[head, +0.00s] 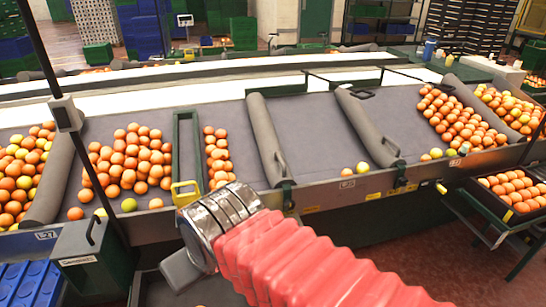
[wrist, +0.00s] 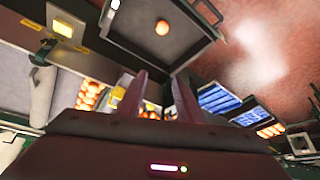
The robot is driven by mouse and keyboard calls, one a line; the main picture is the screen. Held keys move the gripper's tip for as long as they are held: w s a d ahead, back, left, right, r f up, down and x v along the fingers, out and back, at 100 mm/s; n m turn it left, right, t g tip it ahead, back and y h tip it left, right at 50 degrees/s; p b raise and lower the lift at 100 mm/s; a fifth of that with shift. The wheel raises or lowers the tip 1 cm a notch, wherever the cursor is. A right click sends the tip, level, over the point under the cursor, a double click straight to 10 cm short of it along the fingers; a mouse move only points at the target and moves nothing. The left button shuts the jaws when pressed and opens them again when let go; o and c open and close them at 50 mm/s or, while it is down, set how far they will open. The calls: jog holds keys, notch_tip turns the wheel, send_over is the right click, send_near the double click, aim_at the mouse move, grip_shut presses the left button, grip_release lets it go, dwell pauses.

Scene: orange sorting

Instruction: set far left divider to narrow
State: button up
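The far left divider (head: 50,180) is a grey padded roll lying front to back on the sloping grey sorting table (head: 235,110). Oranges lie on both sides of it. My gripper (head: 178,272) is below the table's front edge, to the right of and apart from this divider; its fingers are mostly hidden in the head view. In the wrist view my gripper (wrist: 158,95) has two fingers standing apart with nothing seen between them. I cannot tell the far left divider in the wrist view.
A green frame with a yellow handle (head: 187,190) stands on the table behind my wrist. A dark green box (head: 88,255) and blue crates (head: 30,284) stand front left. A dark tray (wrist: 185,55) holds one orange (wrist: 162,27).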

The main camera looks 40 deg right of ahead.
dwell(0.3)
jog(key=w+d+f+m+t+h, duration=0.1)
jog(key=w+d+f+t+h, duration=0.1)
jog(key=w+d, duration=1)
jog(key=w+d+f+m+t+h, duration=0.1)
jog(key=w+d+f+t+h, duration=0.15)
jog(key=w+d, duration=0.9)
jog(key=m+t+h, duration=0.2)
jog(key=t+h, duration=0.2)
jog(key=t, duration=0.2)
send_near(279, 158)
jog(key=s, duration=0.2)
jog(key=shift+a+f, duration=0.35)
jog(key=shift+a, duration=0.05)
jog(key=x, duration=1.3)
jog(key=shift+w+d+f, duration=0.15)
jog(key=shift+w+d, duration=0.15)
